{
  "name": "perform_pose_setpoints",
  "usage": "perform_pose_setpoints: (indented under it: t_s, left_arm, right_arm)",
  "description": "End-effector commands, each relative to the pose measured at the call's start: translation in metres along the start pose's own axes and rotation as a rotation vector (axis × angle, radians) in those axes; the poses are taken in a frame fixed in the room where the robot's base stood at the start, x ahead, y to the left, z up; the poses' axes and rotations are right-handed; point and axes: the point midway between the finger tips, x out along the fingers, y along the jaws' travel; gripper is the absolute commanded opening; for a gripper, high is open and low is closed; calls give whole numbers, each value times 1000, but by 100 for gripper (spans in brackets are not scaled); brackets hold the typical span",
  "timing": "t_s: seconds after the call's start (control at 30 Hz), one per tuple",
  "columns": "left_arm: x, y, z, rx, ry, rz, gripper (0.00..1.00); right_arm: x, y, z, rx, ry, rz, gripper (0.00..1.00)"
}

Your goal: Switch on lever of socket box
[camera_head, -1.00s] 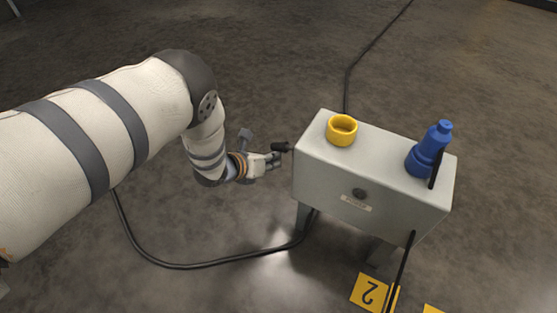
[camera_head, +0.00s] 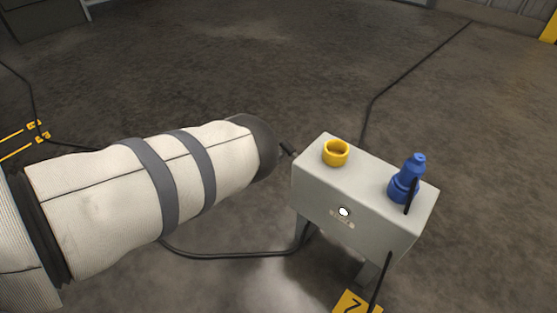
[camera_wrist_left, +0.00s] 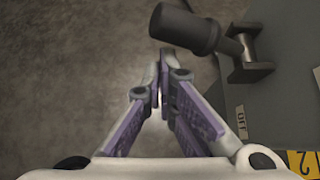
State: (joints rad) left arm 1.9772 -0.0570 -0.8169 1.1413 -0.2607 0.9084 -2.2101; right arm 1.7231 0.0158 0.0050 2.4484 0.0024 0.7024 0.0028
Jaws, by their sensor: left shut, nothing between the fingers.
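The grey socket box (camera_head: 318,190) stands on legs at the right of the head view. Its dark lever (camera_head: 288,150) sticks out from the left side and shows partly past my arm. In the left wrist view, the lever (camera_wrist_left: 188,28) has a thick cylindrical handle, with its pivot on the box's side panel (camera_wrist_left: 285,90). An "OFF" label (camera_wrist_left: 241,122) is on that panel. My left gripper (camera_wrist_left: 162,62) is shut and empty, just below the handle in the picture; I cannot tell if they touch. In the head view my forearm hides this gripper. A round indicator (camera_head: 344,211) on the box front looks bright white.
A yellow socket ring (camera_head: 335,154) and a blue plug (camera_head: 405,180) are on the box top. Black cables (camera_head: 235,256) run over the floor. A yellow number plate (camera_head: 350,302) is by the box's front. The floor behind the box is open.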

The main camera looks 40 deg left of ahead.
Motion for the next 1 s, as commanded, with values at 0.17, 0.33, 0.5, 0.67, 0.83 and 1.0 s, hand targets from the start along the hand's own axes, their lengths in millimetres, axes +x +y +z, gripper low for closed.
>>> perform_pose_setpoints:
  t_s: [0.17, 0.33, 0.5, 0.67, 0.83, 1.0]
  left_arm:
    - [-5, -2, 6, 0, 0, -2, 0]
    - [-7, -2, 9, 1, 0, -2, 0]
    - [-8, -2, 10, 0, -1, -2, 0]
    - [-8, -3, 11, -1, -2, -2, 0]
    - [-8, -3, 12, -1, -4, -2, 0]
    - [-6, -2, 11, -1, -4, -3, 0]
  right_arm:
    - [-5, 0, 1, 1, 12, -1, 40]
    - [-7, 0, 1, 2, 18, -1, 40]
    - [-8, 0, 1, 2, 20, -1, 40]
    - [-8, 0, 1, 2, 20, -1, 40]
    - [-8, 0, 1, 2, 20, -1, 40]
    - [-6, 0, 1, 2, 17, -1, 40]
